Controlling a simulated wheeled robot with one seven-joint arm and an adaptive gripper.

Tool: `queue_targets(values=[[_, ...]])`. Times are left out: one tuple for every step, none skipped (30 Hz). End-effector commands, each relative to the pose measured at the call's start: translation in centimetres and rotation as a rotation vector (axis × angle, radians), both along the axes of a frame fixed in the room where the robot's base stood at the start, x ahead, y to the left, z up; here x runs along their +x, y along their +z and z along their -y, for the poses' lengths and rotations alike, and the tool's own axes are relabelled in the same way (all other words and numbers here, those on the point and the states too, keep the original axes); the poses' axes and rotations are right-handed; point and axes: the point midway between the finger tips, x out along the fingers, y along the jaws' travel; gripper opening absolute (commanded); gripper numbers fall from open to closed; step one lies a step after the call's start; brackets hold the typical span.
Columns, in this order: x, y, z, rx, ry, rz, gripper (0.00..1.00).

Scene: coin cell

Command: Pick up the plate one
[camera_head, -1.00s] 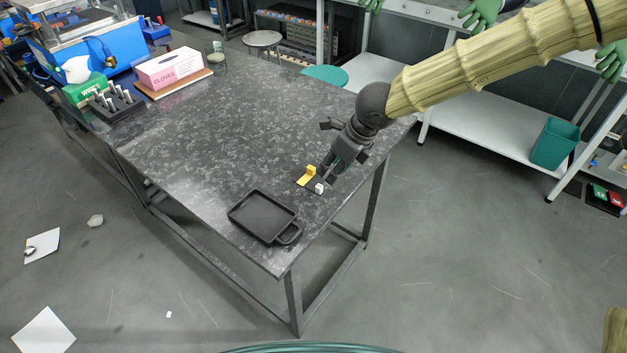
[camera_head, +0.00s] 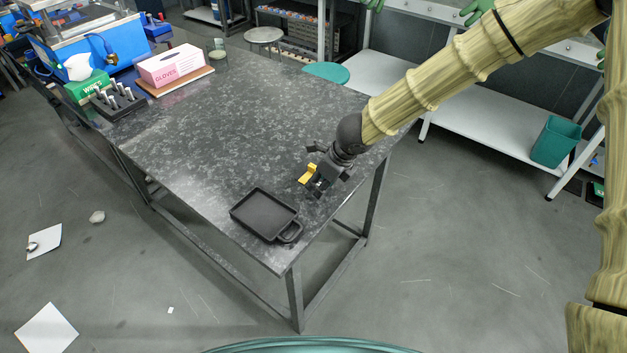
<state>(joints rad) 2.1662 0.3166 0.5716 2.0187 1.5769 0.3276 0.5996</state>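A small dark plate with a yellow block (camera_head: 306,175) lies near the right edge of the dark table. My gripper (camera_head: 317,189) is right over this plate, and its fingers hide most of it. The yellow block shows just left of the fingers; the white piece is hidden. I cannot tell whether the fingers touch anything, or whether they are open or shut. A black square tray (camera_head: 263,213) with a loop handle sits empty on the table, to the left of and nearer than my gripper.
The speckled dark table (camera_head: 215,135) is clear across its middle. At its far left stand a black rack (camera_head: 118,104) with metal pieces, a green wipes box (camera_head: 86,88) and a pink glove box (camera_head: 171,65) on a board. A teal bin (camera_head: 556,142) stands on a low shelf at right.

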Motion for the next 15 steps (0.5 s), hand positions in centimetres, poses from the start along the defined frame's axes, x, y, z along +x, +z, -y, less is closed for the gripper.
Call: queue_targets(values=[[0.03,-0.14,-0.05,0.0,0.0,0.0,0.39],[0.04,-0.18,-0.06,0.0,0.0,0.0,0.39],[0.04,-0.18,-0.06,0.0,0.0,0.0,0.39],[0.04,-0.18,-0.06,0.0,0.0,0.0,0.39],[0.05,-0.18,-0.07,0.0,0.0,0.0,0.39],[0.04,-0.17,-0.07,0.0,0.0,0.0,0.39],[0.03,-0.18,-0.06,0.0,0.0,0.0,0.39],[0.03,-0.18,-0.07,0.0,0.0,0.0,0.37],[0.03,-0.16,-0.07,0.0,0.0,0.0,0.3],[0.02,-0.17,-0.07,0.0,0.0,0.0,0.25],[0.03,-0.16,-0.07,0.0,0.0,0.0,0.19],[0.02,-0.17,-0.07,0.0,0.0,0.0,0.12],[0.02,-0.17,-0.07,0.0,0.0,0.0,0.07],[0.03,-0.15,-0.07,0.0,0.0,0.0,0.01],[0.01,-0.16,-0.07,0.0,0.0,0.0,0.0]])
